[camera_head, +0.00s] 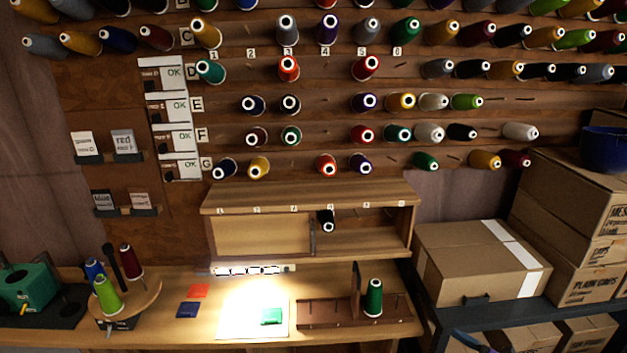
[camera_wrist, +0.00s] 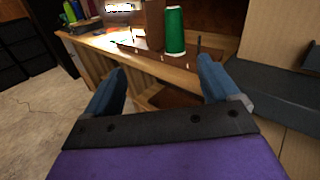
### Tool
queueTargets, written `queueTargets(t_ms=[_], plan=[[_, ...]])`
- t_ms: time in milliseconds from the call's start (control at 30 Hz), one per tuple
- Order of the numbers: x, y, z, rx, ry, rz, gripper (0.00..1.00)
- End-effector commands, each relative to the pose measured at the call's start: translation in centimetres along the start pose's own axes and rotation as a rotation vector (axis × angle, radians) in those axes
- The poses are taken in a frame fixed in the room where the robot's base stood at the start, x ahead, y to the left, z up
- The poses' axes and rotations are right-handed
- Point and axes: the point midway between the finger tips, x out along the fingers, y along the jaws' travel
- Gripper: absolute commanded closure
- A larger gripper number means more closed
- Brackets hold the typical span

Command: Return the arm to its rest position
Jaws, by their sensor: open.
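My gripper (camera_wrist: 161,72) shows in the wrist view as two blue-grey fingers spread wide, with nothing between them. It is in front of the wooden bench, below the peg rack. Part of it seems to show at the bottom edge of the head view (camera_head: 478,341). A green thread spool (camera_head: 374,298) stands upright on the wooden peg rack (camera_head: 318,318) at the bench's right end. In the wrist view the green spool (camera_wrist: 175,32) is beyond the fingers and apart from them. The rest of my arm is mostly hidden.
The thread wall holds many spools. A wooden cabinet (camera_head: 300,197) with a black spool (camera_head: 325,221) stands above the bench. A lit pad holds a green swatch (camera_head: 271,316). A round spool stand (camera_head: 140,298) is at left. Cardboard boxes (camera_head: 478,262) crowd the right, on a dark shelf.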

Motion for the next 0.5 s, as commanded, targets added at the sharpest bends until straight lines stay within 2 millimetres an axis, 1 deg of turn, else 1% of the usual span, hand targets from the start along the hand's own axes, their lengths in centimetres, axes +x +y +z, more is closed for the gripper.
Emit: queueTargets(t_ms=[33, 267, 333, 467, 500], plan=[[0.9, 0.3, 0.9, -0.011, -0.006, 0.020, 0.11], [4.5, 1.8, 4.4, -0.054, -0.025, 0.132, 0.11], [6.0, 2.6, 6.0, -0.077, -0.032, 0.178, 0.11], [9.4, 5.4, 9.9, -0.141, -0.040, 0.300, 0.11], [10.5, 6.7, 11.2, -0.166, -0.040, 0.344, 0.11]])
